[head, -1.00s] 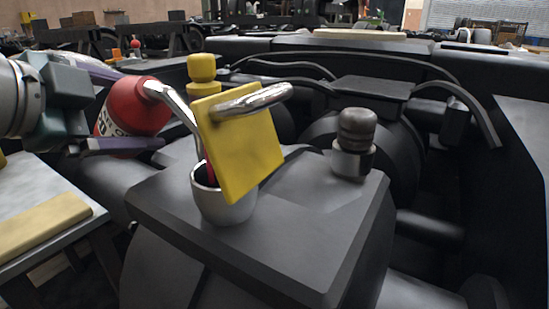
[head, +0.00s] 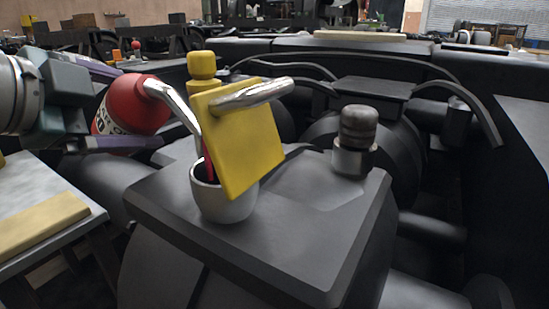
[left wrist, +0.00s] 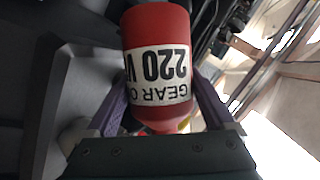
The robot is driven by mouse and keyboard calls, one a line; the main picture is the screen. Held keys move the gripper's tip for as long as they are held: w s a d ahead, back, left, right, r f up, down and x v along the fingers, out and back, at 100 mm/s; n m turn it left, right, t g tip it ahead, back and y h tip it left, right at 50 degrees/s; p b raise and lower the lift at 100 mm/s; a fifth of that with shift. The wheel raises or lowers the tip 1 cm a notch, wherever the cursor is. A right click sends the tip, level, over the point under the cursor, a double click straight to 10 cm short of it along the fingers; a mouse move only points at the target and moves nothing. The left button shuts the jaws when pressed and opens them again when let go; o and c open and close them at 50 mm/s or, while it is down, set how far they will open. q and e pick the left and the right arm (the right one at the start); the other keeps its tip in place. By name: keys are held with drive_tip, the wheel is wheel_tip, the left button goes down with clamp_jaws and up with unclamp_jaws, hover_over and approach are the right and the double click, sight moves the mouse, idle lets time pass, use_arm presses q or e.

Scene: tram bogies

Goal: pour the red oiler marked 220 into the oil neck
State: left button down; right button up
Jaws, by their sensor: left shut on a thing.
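My left gripper (head: 138,107) is shut on the red oiler (head: 132,98), which is tipped over with its curved metal spout pointing right and down. In the left wrist view the oiler (left wrist: 158,28) lies between the fingers, its white label reading "GEAR O…" and "220 V…", upside down. The spout tip is just above the grey cup-shaped oil neck (head: 222,206). A thin red streak shows from below the spout down into the neck. A yellow plate (head: 243,150) with a metal bar stands tilted at the neck and hides part of its mouth. My right gripper is not in view.
A yellow capped fitting (head: 202,68) stands behind the plate. A dark round-topped plug (head: 357,128) in a metal collar stands right on the same black housing (head: 290,245). A grey table (head: 28,200) with a tan board is at lower left. Hoses arch behind.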

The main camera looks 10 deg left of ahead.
use_arm(q)
drive_tip(key=shift+a+r, duration=0.1)
idle(0.3)
drive_tip(key=shift+w+r, duration=0.1)
idle(0.4)
drive_tip(key=shift+d+b, duration=0.2)
drive_tip(key=shift+b, duration=0.1)
drive_tip(key=shift+a, duration=0.2)
drive_tip(key=shift+d, duration=0.2)
drive_tip(key=shift+a+r, duration=0.1)
drive_tip(key=shift+a, duration=0.1)
drive_tip(key=shift+d+m, duration=0.2)
drive_tip(key=shift+m, duration=0.1)
